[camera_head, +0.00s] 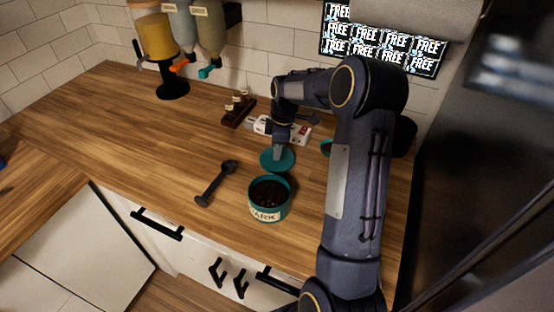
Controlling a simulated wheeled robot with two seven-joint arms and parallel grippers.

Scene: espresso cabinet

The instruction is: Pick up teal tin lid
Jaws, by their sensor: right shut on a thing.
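The teal lid (268,160) is a flat round disc just behind the open teal tin (267,213). The tin stands upright on the wooden counter, has a pale label and holds dark contents. My right gripper (280,154) points down at the lid and is shut on it; its fingertips are small and partly hidden. I cannot tell whether the lid touches the counter or is a little above it. My left gripper is not in view.
A black scoop (217,184) lies left of the tin. A dark wooden rack (239,109) and a white box (298,133) are behind the gripper. Dispensers (209,35) hang at the back wall. The left counter is clear.

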